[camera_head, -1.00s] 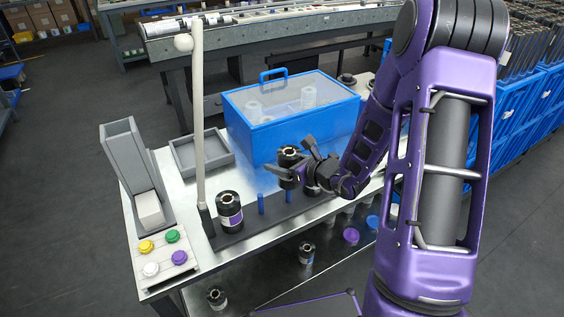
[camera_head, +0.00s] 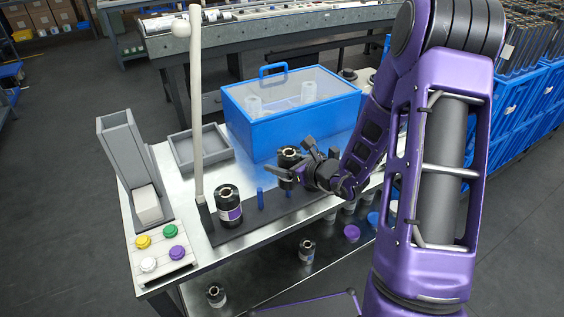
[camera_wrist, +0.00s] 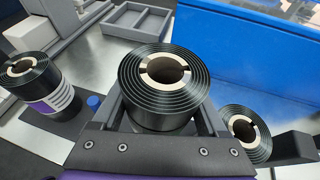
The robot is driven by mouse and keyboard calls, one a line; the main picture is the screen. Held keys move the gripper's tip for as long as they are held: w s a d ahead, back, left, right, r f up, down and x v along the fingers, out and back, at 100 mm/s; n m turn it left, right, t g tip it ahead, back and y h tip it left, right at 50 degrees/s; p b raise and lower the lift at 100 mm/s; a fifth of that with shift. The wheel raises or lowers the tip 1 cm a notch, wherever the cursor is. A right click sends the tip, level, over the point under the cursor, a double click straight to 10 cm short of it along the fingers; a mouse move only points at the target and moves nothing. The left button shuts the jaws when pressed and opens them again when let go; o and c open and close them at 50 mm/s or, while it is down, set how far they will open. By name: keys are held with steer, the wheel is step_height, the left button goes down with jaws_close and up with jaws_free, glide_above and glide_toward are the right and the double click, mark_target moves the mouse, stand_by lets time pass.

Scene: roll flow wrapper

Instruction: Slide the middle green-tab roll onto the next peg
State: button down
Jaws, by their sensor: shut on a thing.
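My gripper (camera_head: 290,176) is shut on a black roll (camera_head: 289,158) with a pale core, held upright with its hollow top facing up. The wrist view shows this roll (camera_wrist: 190,85) large between the two fingers. No green tab is visible on it. In the head view it is above a blue peg (camera_head: 287,194), partly hidden by the gripper; I cannot tell whether the peg is inside the core. Another blue peg (camera_head: 260,198) stands bare to the left, and also shows in the wrist view (camera_wrist: 93,102).
A black roll with a purple-and-white label (camera_head: 228,208) stands at the left of the dark peg strip (camera_head: 245,228). Another roll (camera_wrist: 240,140) is right of my gripper. A blue bin (camera_head: 272,137) is close behind. A pale post (camera_head: 197,120) rises at the left.

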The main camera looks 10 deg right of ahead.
steer(key=shift+f+b, duration=0.35)
steer(key=shift+f, duration=0.8)
jaws_free()
